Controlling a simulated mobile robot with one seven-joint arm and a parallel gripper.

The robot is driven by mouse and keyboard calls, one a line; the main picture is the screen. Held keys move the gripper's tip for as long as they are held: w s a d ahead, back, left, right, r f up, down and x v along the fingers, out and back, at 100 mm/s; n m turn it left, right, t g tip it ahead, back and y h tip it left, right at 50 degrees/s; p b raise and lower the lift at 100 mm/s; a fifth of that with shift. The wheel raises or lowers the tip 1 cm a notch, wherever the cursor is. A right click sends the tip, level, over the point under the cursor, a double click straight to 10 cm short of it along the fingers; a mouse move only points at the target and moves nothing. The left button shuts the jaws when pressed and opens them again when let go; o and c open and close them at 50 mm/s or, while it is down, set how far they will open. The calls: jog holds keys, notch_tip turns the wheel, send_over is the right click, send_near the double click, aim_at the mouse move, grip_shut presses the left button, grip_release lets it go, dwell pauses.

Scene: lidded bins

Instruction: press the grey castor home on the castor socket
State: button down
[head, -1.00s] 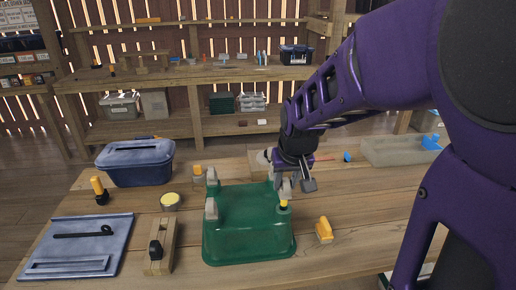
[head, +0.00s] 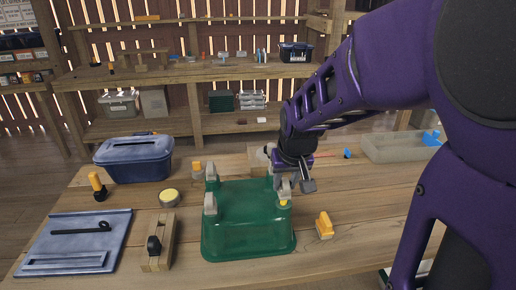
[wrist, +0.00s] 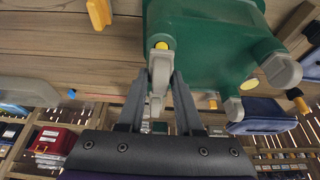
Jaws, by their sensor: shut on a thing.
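A green bin (head: 247,235) stands upside down on the workbench, with grey castors at its corners, such as the near-left one (head: 210,204). The castor socket (head: 284,203), its yellow part showing, is at the near-right corner; it also shows in the wrist view (wrist: 161,45). My gripper (wrist: 158,88) is shut on the grey castor (wrist: 160,68), which is in line with the socket and appears to meet its yellow part. Whether it is fully seated cannot be told. In the head view the gripper (head: 288,187) is at that corner, its fingers partly hidden.
A wooden block with a black part (head: 158,245), a yellow-topped tin (head: 169,196), a blue lid (head: 75,245) and a blue lidded bin (head: 134,158) are on the left. A clear tray (head: 400,148) is at back right.

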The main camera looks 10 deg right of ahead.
jog(key=shift+f+b, duration=0.85)
jog(key=shift+f, duration=0.25)
jog(key=c, duration=0.5)
grip_release()
jog(key=shift+r, duration=0.1)
